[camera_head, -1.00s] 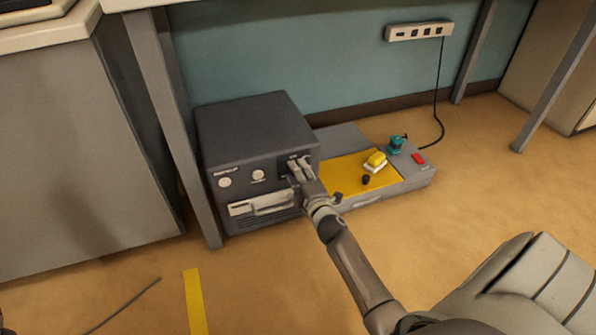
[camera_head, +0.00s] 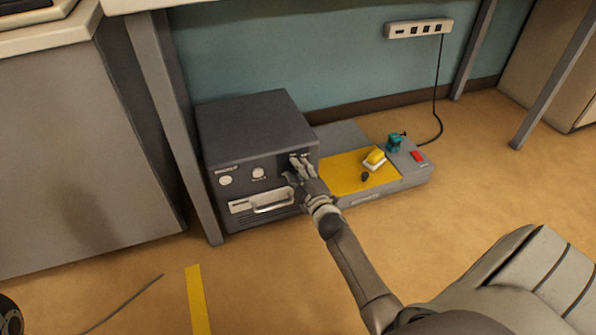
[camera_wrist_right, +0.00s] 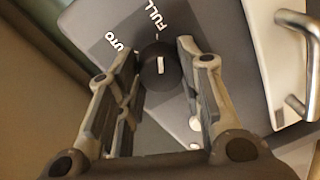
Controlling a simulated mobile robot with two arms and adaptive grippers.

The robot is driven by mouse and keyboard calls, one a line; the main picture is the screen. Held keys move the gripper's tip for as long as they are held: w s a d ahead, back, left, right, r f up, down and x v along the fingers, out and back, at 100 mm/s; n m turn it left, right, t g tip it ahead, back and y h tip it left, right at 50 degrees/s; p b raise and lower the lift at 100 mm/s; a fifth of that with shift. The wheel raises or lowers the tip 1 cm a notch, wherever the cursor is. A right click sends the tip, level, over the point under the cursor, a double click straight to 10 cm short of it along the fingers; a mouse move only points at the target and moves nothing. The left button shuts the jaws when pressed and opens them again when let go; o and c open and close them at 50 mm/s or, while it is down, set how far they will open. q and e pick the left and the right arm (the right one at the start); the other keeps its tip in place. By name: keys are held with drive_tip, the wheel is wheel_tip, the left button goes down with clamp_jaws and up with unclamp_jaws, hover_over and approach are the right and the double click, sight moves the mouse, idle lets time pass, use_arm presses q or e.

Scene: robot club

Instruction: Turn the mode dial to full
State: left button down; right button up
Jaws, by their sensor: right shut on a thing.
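The mode dial (camera_wrist_right: 158,67) is a round black knob with a white pointer mark, on the front panel of a dark grey box (camera_head: 255,125) on the floor. In the right wrist view the pointer lies nearly upright in the picture, roughly in line with the FULL label above it. A partly hidden label ending in "UTO" is to its upper left. My right gripper (camera_wrist_right: 159,58) is shut on the dial, one finger on each side. In the head view this gripper (camera_head: 296,168) covers the dial.
The box also has two pale round controls (camera_head: 258,173) and a white drawer front with a metal handle (camera_head: 272,208). A grey base with a yellow mat (camera_head: 345,176) stands at its right. A table leg (camera_head: 172,120) is close at its left. Open floor lies in front.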

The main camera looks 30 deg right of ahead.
drive_tip(key=o, duration=1.1)
drive_tip(key=shift+c, duration=0.2)
drive_tip(key=shift+s, duration=0.1)
drive_tip(key=f+v, duration=0.1)
drive_tip(key=v, duration=1)
drive_tip(key=shift+s+r, duration=0.4)
